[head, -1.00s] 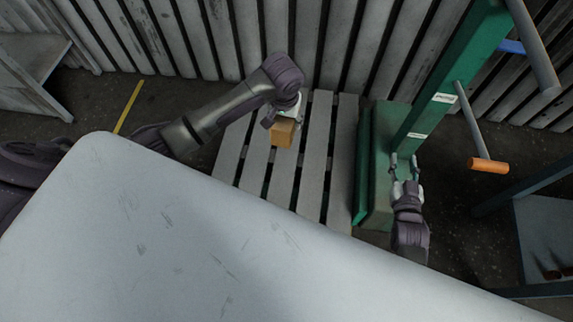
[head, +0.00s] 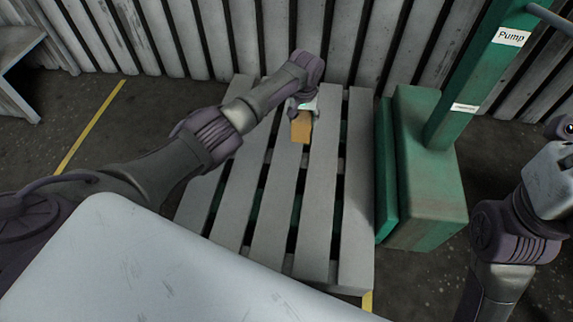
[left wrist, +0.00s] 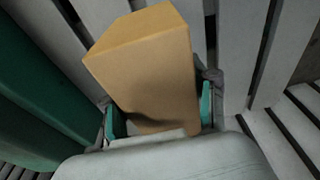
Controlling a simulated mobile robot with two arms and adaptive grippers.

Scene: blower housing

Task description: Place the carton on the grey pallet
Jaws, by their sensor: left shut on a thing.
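The carton (head: 301,128) is a small tan-orange box, held in my left gripper (head: 302,110) over the far part of the grey pallet (head: 279,222). In the left wrist view the carton (left wrist: 150,70) sits between the two finger pads, tilted in the picture, with pallet slats behind it. The head view does not show clearly whether the carton touches the slats. The pallet is slatted, with dark gaps, and its top is otherwise bare. My right arm shows at the right edge of the head view, but its fingers are out of the picture.
A green pump stand (head: 428,185) with a post stands close along the pallet's right side. A ribbed wall (head: 215,40) is behind the pallet. A yellow floor line (head: 90,125) and a grey table (head: 15,65) are at the left.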

